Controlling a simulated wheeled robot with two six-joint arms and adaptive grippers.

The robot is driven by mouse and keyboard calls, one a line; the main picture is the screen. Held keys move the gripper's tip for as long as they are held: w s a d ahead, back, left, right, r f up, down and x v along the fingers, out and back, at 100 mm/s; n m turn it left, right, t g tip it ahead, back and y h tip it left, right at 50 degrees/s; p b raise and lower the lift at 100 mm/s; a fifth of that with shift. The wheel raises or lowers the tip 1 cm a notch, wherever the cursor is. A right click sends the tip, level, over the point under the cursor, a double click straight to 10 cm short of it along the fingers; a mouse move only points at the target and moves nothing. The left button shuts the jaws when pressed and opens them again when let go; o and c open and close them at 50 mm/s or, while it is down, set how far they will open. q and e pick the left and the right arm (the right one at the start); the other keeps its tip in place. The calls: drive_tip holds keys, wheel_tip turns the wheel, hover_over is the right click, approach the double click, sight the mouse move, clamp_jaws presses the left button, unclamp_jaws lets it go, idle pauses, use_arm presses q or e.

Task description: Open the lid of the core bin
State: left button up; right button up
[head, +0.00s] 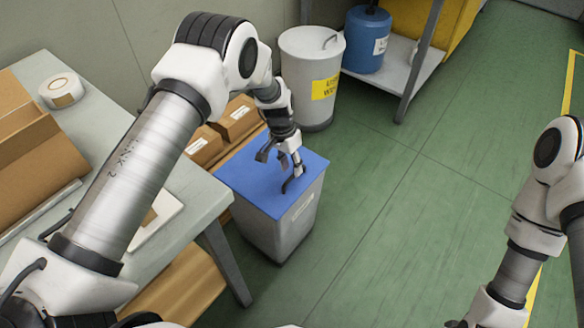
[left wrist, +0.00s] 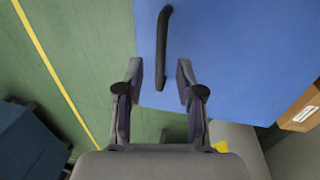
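The core bin (head: 283,232) is a grey tapered bin with a pale label, standing on the floor beside the table. Its flat blue lid (head: 252,190) is closed. A dark bar handle (head: 292,183) is on the lid near its right edge. My left gripper (head: 281,163) is just above the lid, fingers pointing down. In the left wrist view, the open gripper (left wrist: 159,85) has the handle (left wrist: 163,48) ahead of its fingertips, roughly in line with the gap. I cannot tell whether they touch it. The right gripper is below the picture edge; only its arm shows.
A white bin (head: 306,70) with a yellow label stands behind the core bin. Cardboard boxes (head: 237,118) are close behind the lid. The grey table (head: 205,195) is at the left. A blue canister (head: 367,40) sits on a shelf. Green floor is clear at the right.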

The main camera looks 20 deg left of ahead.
use_arm(q)
wheel_tip(320, 180, down, 2)
drive_tip(key=shift+d+f, duration=0.1)
drive_tip(key=shift+d, duration=0.05)
clamp_jaws()
